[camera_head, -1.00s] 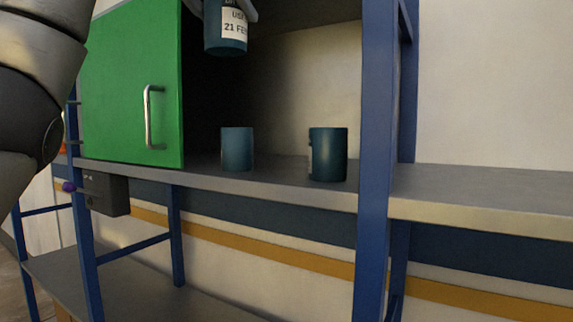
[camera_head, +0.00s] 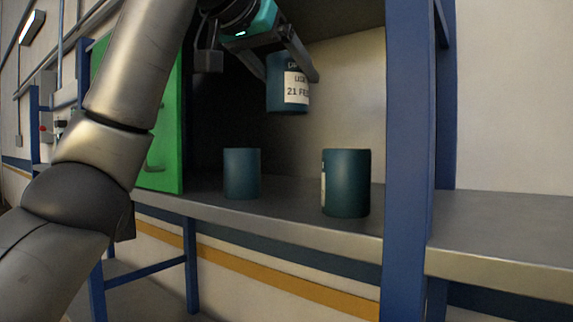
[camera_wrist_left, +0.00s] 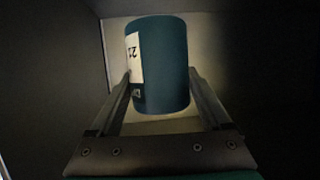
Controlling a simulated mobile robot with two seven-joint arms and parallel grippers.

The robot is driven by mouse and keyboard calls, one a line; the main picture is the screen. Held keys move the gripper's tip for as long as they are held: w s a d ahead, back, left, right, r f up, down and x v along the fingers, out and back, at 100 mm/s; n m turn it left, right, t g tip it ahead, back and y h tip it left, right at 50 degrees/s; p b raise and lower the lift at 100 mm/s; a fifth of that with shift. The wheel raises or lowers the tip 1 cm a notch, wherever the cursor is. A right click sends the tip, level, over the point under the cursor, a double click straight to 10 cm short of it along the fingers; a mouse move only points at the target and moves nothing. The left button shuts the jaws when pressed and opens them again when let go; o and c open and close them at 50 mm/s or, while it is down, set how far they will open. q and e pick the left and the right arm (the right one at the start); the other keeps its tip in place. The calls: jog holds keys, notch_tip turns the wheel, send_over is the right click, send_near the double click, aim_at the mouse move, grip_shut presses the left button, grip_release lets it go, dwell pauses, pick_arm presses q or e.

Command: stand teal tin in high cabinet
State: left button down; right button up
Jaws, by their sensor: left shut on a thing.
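The teal tin (camera_head: 287,90), with a white label reading "21 FE…", is held upright in the cabinet opening, above the cabinet floor (camera_head: 290,206). My left gripper (camera_head: 290,72) is shut on its sides from above and behind the opening's upper edge. In the left wrist view the same tin (camera_wrist_left: 165,65) sits between the two fingers. The cabinet's green door (camera_head: 160,160) hangs open at the left. My right gripper is not in view.
Two similar teal tins stand upright on the cabinet floor, one at the left (camera_head: 242,174) and one at the right (camera_head: 346,183) with a gap between them. A blue post (camera_head: 408,180) bounds the opening on the right. A grey shelf (camera_head: 500,215) beyond is clear.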

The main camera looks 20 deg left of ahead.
pick_arm(q)
jog(key=shift+f, duration=6.95)
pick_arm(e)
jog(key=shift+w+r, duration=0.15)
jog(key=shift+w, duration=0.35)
pick_arm(q)
jog(key=shift+f, duration=0.1)
grip_release()
jog(key=shift+f, duration=0.1)
jog(key=shift+s+r, duration=0.2)
jog(key=shift+r, duration=0.05)
jog(key=b+v, duration=0.3)
jog(key=v, duration=0.8)
jog(key=shift+s+a, duration=0.2)
jog(key=shift+s, duration=0.1)
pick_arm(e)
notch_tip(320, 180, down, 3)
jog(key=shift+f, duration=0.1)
